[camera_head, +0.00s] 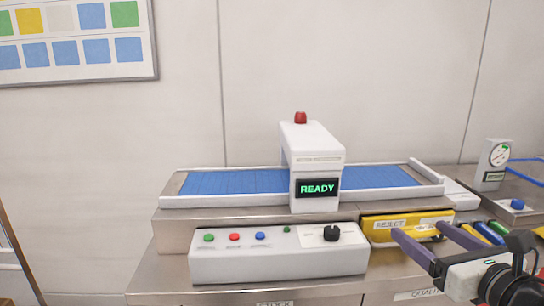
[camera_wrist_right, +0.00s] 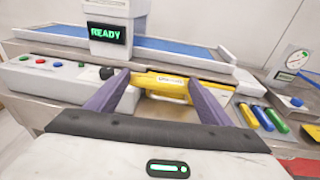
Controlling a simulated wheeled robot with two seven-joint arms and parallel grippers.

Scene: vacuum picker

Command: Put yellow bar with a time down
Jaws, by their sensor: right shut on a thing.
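My right gripper (camera_head: 420,232) is at the lower right of the head view, its two purple fingers shut on a yellow bar (camera_head: 424,230). In the right wrist view the yellow bar (camera_wrist_right: 161,85) lies across between the fingertips, with a pale label on it; I cannot read the print. The bar is in front of the yellow reject bin (camera_head: 380,237), and their like colours make the edges hard to part. My left gripper is not in view.
A conveyor with a blue belt (camera_head: 235,181) passes under a white scanner (camera_head: 312,160) reading READY. A control box (camera_head: 280,262) with buttons and a dial stands in front. Yellow, blue and green bars (camera_wrist_right: 263,118) lie at right, near a gauge (camera_head: 497,155).

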